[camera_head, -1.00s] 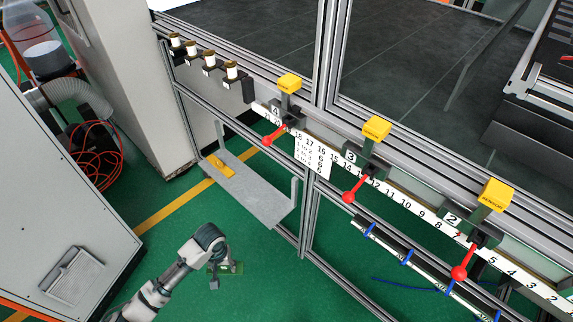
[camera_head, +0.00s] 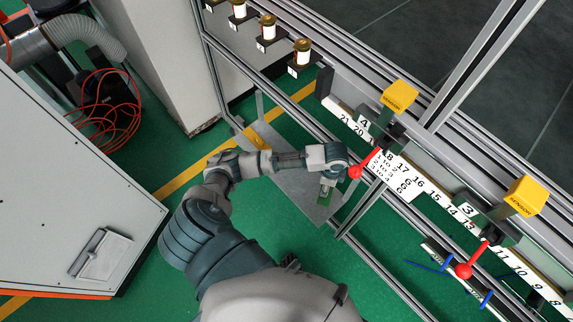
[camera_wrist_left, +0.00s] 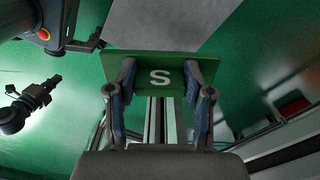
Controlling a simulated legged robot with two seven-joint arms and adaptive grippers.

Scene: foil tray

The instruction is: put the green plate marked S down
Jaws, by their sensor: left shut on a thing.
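The green plate marked S (camera_wrist_left: 160,77) is held between the two fingers of my left gripper (camera_wrist_left: 160,88) in the left wrist view. Its white letter faces the camera. In the head view my left gripper (camera_head: 326,191) hangs below the wrist at the right end of the grey tray (camera_head: 282,179). The plate is small and mostly hidden there. The grey tray shows behind the plate at the top of the left wrist view (camera_wrist_left: 165,24). I cannot tell whether the plate touches the tray. My right gripper is not in view.
A yellow piece (camera_head: 252,138) lies at the tray's far left end. A red-knobbed lever (camera_head: 357,171) and the numbered rail (camera_head: 433,197) are close beside my left wrist. A metal frame post (camera_head: 362,211) stands at the right. Green floor lies below.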

